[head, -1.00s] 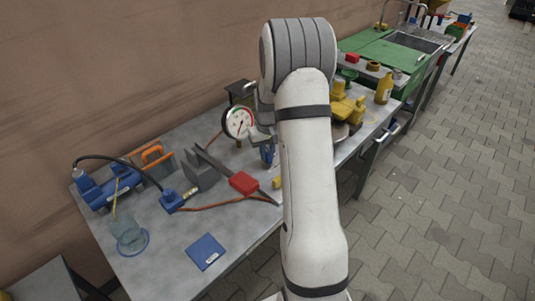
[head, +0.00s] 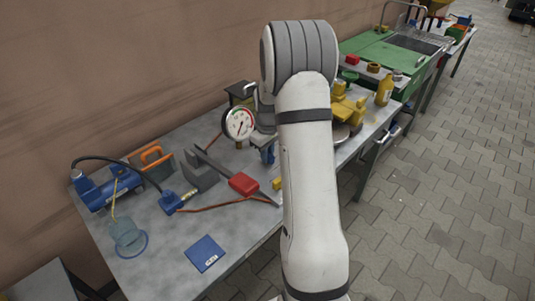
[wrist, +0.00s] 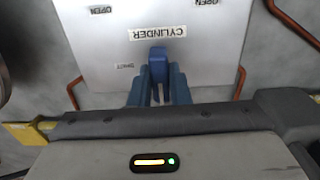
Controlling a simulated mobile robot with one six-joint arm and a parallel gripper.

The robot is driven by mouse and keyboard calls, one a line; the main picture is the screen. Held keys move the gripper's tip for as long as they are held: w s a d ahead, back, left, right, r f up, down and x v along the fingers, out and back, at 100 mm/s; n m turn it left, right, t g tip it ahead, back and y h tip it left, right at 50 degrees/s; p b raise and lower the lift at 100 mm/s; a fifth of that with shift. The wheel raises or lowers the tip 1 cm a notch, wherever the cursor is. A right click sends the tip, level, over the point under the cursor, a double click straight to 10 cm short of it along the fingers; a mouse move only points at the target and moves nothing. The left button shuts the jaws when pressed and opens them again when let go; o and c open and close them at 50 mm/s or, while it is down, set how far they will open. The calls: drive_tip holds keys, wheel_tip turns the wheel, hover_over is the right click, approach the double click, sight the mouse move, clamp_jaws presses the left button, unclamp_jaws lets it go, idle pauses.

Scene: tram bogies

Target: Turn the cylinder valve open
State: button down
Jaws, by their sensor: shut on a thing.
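The cylinder valve's blue handle (wrist: 158,60) stands on a pale plate (wrist: 105,40) in the wrist view. The plate has a CYLINDER label (wrist: 157,33), which reads upside down, and two OPEN labels; a small label left of the handle is too blurred to read surely. My gripper (wrist: 158,82) has its blue fingers on both sides of the handle and is shut on it. The handle points roughly up and down in the picture.
A round gauge (head: 239,124) stands close left of my wrist. A red-handled tool (head: 243,184), a blue box (head: 172,201), a blue card (head: 205,253) and an orange-handled item (head: 152,158) lie on the bench (head: 135,267). Yellow fittings (head: 348,108) are to the right.

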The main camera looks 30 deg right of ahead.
drive_tip(key=c, duration=1.4)
unclamp_jaws()
drive_tip(key=shift+o, duration=0.2)
drive_tip(key=shift+r, duration=3.9)
drive_tip(key=s+a+r+m, duration=0.1)
drive_tip(key=s+a+r, duration=0.3)
drive_tip(key=s, duration=0.2)
drive_tip(key=s+a+r+m+t+p, duration=0.1)
drive_tip(key=s+a+r, duration=0.3)
drive_tip(key=s+a, duration=0.1)
drive_tip(key=s+a+r+m+t+p, duration=0.1)
drive_tip(key=s+a+r, duration=0.3)
drive_tip(key=s, duration=0.4)
drive_tip(key=shift+a+r, duration=0.15)
drive_tip(key=shift+a, duration=0.2)
drive_tip(key=s+a+m, duration=0.1)
drive_tip(key=s+a, duration=0.1)
drive_tip(key=s, duration=0.5)
drive_tip(key=shift+a+t+p, duration=0.2)
drive_tip(key=shift+t+p, duration=0.1)
drive_tip(key=shift+p, duration=0.15)
